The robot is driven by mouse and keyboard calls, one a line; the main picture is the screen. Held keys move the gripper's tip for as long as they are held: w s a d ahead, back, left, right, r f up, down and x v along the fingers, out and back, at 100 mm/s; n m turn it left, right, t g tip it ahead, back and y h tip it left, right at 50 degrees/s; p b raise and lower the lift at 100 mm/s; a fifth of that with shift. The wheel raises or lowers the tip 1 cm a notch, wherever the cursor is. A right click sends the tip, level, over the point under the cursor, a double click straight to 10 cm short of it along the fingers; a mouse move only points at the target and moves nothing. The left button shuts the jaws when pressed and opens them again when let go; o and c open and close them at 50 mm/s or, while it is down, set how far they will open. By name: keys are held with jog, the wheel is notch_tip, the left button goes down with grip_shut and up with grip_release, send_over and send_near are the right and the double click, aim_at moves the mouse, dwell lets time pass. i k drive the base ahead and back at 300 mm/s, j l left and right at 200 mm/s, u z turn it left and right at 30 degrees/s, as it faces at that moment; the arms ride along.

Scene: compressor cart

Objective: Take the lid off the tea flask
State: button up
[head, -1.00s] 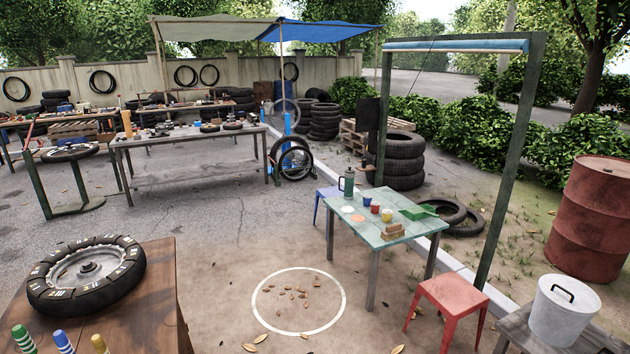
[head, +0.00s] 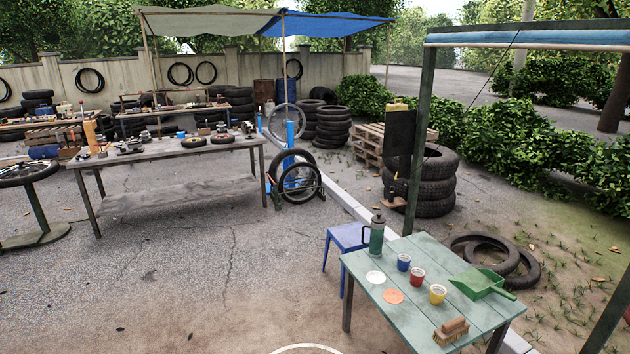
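The tea flask (head: 377,238) is a dark green cylinder with a handle on its right side. It stands upright at the far left corner of the pale green table (head: 438,264). Its lid (head: 378,219) is the darker top part and sits on the flask. My gripper is not in view.
On the table are a white disc (head: 375,277), an orange disc (head: 393,296), blue (head: 403,262), red (head: 417,276) and yellow (head: 437,293) cups, a brush (head: 452,330) and a green dustpan (head: 482,282). A blue stool (head: 345,236) stands beside the flask's corner. A green post (head: 419,140) rises behind. Open ground (head: 220,285) lies left.

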aim_at(377, 219)
jog(key=i, duration=2.55)
jog(key=i+l+u, duration=0.15)
jog(key=i+u, duration=0.35)
jog(key=i, duration=0.1)
